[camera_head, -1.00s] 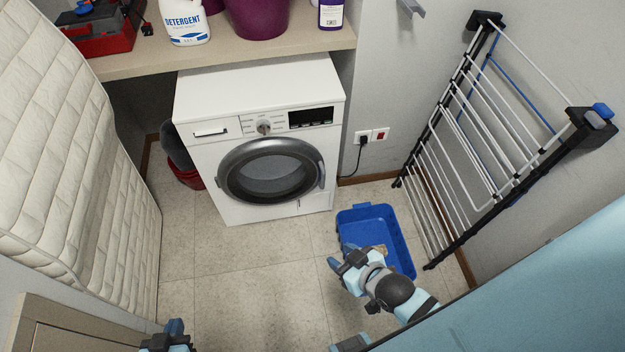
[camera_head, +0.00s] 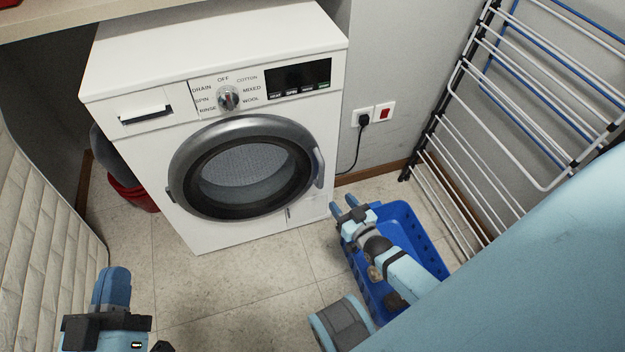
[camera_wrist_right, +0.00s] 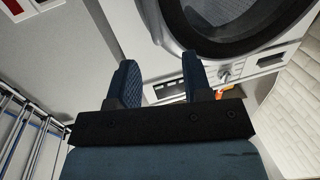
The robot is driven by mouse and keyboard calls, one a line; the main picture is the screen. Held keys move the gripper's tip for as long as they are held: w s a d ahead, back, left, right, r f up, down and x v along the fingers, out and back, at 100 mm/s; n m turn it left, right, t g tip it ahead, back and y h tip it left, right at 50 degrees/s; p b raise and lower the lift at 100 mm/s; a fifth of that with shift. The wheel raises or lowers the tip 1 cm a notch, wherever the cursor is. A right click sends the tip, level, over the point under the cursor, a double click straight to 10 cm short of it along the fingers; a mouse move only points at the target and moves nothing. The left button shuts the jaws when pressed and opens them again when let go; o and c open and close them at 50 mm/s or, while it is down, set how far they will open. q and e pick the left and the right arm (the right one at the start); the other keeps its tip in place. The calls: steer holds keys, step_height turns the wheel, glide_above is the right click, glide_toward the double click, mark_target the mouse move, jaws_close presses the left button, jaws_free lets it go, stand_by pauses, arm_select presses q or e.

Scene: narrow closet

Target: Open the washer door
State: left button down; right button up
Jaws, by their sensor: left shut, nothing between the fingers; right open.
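The white washer (camera_head: 150,180) stands against the back wall in the head view. Its round door (camera_head: 245,168) is closed, with a grey rim and dark glass. The door handle (camera_head: 319,167) is on the right side of the rim. My right gripper (camera_head: 342,203) is open and empty, in front of and below the handle, apart from it. In the right wrist view the right gripper (camera_wrist_right: 157,80) has its two blue fingers spread towards the washer (camera_wrist_right: 160,60); the door (camera_wrist_right: 235,25) is partly cut off at the top. My left gripper (camera_head: 112,285) is shut and empty at lower left, away from the washer.
A blue basket (camera_head: 425,240) lies on the floor beneath my right arm. A drying rack (camera_head: 500,110) leans at the right wall. A mattress (camera_head: 40,230) stands at left, and a red bin (camera_head: 133,195) sits beside the washer. The floor before the washer is clear.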

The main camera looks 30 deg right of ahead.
mark_target(323, 177)
steer(key=w+b, duration=0.1)
steer(key=w, duration=0.3)
steer(key=w+d+f+b, duration=0.1)
steer(key=w+b, duration=0.1)
steer(key=w, duration=0.3)
steer(key=w+f+b, duration=0.1)
steer(key=w+b, duration=0.1)
steer(key=w, duration=0.3)
steer(key=shift+d, duration=0.3)
steer(key=shift+w+r, duration=0.15)
steer(key=shift+w, duration=0.35)
arm_select(q)
step_height(323, 177, down, 7)
steer(key=g, duration=0.2)
steer(key=shift+w+d+m, duration=0.3)
steer(key=shift+d, duration=0.05)
arm_select(e)
jaws_close()
